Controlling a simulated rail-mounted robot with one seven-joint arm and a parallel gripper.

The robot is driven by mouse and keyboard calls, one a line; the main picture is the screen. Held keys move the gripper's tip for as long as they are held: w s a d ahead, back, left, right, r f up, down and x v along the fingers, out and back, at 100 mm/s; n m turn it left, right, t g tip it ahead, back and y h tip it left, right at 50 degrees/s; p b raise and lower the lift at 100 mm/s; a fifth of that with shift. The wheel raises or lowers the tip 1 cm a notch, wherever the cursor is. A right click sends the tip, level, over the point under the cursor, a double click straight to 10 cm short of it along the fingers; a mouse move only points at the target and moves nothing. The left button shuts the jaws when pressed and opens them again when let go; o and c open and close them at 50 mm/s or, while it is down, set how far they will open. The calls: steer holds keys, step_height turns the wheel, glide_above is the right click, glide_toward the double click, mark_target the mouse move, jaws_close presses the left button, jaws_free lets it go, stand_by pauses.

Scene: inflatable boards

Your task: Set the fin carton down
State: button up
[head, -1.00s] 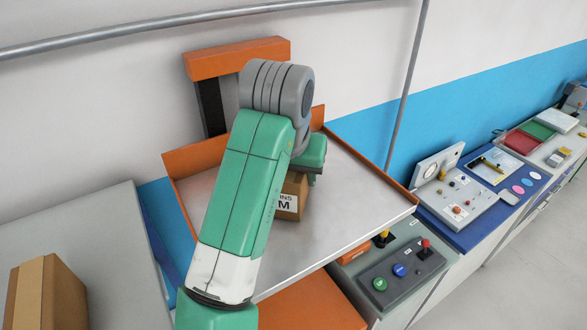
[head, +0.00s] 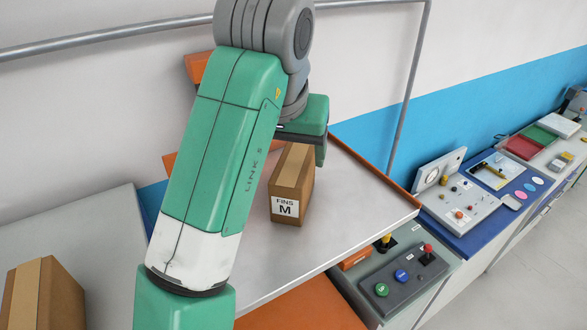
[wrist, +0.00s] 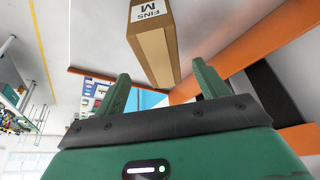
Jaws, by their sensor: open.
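The fin carton (head: 292,185) is a brown box with a tape strip and a white label reading FINS M. It stands on the bare grey metal tray (head: 370,205), apart from its edges. In the wrist view the carton (wrist: 157,45) shows beyond my fingers, its near end in line with the space between them. My gripper (wrist: 161,68) is open, one finger on each side of that space, with nothing held. In the head view my green gripper body sits above and behind the carton, and my arm hides the tray's left part.
The tray has an orange rim (head: 375,168) at the back. Another brown carton (head: 45,295) stands on a grey surface at lower left. A control box (head: 403,272) with buttons and a joystick is right of the tray. The tray's right side is clear.

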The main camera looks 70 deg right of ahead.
steer(key=shift+v, duration=1.65)
